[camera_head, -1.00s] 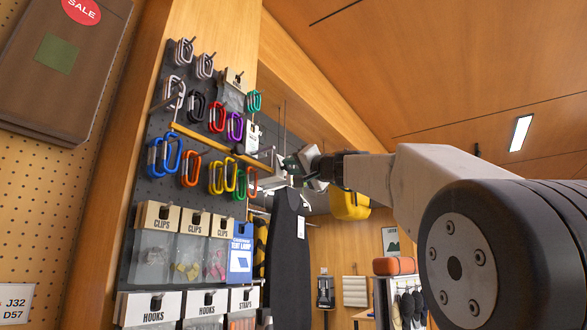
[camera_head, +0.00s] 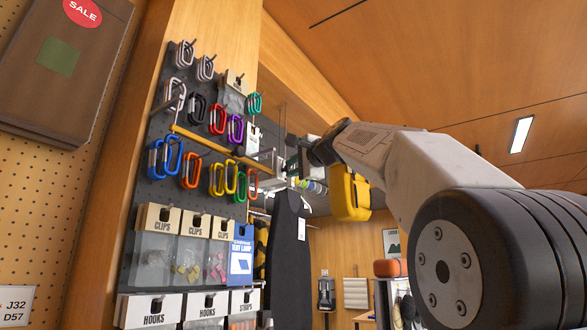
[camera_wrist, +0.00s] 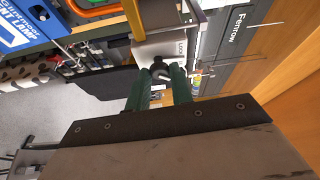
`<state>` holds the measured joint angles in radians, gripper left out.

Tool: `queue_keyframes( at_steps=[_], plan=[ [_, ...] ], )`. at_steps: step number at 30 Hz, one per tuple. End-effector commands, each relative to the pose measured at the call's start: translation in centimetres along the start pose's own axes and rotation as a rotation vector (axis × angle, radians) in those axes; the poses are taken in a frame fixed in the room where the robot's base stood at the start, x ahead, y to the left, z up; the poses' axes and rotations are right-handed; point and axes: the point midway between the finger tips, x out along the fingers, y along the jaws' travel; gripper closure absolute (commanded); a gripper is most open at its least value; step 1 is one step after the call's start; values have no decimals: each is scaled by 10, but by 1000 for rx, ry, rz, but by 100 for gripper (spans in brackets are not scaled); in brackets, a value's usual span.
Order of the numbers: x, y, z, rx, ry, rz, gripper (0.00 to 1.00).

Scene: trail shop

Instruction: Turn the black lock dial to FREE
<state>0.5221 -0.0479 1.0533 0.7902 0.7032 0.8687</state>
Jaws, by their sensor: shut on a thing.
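The black lock dial (camera_wrist: 158,65) shows in the wrist view, on the face of a pale grey lock box (camera_wrist: 152,48) with partly readable lettering. The green fingers of my gripper (camera_wrist: 161,76) are shut on the dial. The fingers cover part of it, and I cannot read which mark it points to. In the head view my gripper (camera_head: 296,160) is at the right end of the carabiner panel, near the end of a yellow bar (camera_head: 210,143) that runs across it. The dial is hidden there.
Carabiners (camera_head: 217,122) hang on hooks along the dark panel. Clip bags (camera_head: 153,258) and a blue tent lamp pack (camera_head: 240,258) hang below. A dark hanging item (camera_head: 287,250) and a yellow item (camera_head: 349,195) are close to my arm. The room at right is open.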

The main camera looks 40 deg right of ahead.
Motion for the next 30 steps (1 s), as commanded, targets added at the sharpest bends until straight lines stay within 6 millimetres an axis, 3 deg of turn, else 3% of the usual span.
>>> queue_keyframes(
  at_steps=[21,22,24,30],
  plan=[
    [1,0,0,74,-1,32,100],
    [1,0,0,74,-1,32,75],
    [1,0,0,73,-1,32,57],
    [0,0,0,73,-1,31,57]
  ],
)
